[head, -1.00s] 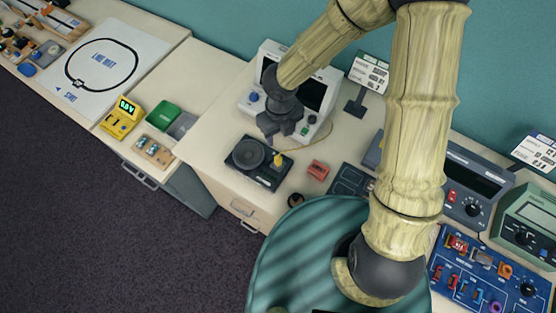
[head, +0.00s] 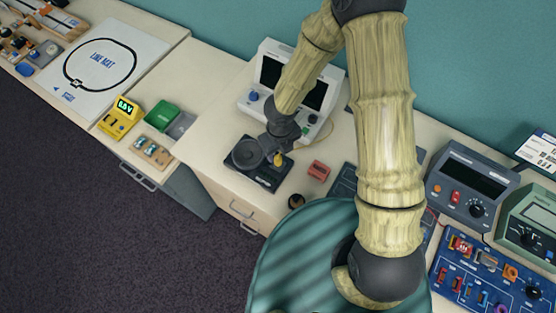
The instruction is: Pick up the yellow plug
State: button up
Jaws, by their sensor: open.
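The small yellow plug (head: 278,160) sits upright at the right side of a black device with a round speaker-like disc (head: 246,154). My gripper (head: 274,153) is directly over the right part of this device, with its fingertips very close to the plug. The fingers partly hide the plug. It is open, and I cannot tell whether the fingers are around the plug or just beside it.
A white instrument with a dark screen (head: 313,95) stands behind my gripper. A small red box (head: 319,170) lies right of the black device. A yellow meter (head: 120,117) and a green box (head: 162,116) are to the left. The counter between them is clear.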

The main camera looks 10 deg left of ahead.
aim_at(278, 156)
jog(key=f, duration=0.2)
jog(key=f+b, duration=0.1)
jog(key=f, duration=0.2)
jog(key=shift+s+a+f, duration=0.1)
jog(key=shift+a, duration=0.1)
grip_shut()
dwell(0.3)
notch_tip(278, 156, up, 10)
jog(key=p, duration=0.2)
jog(key=shift+p, duration=0.35)
dwell(0.4)
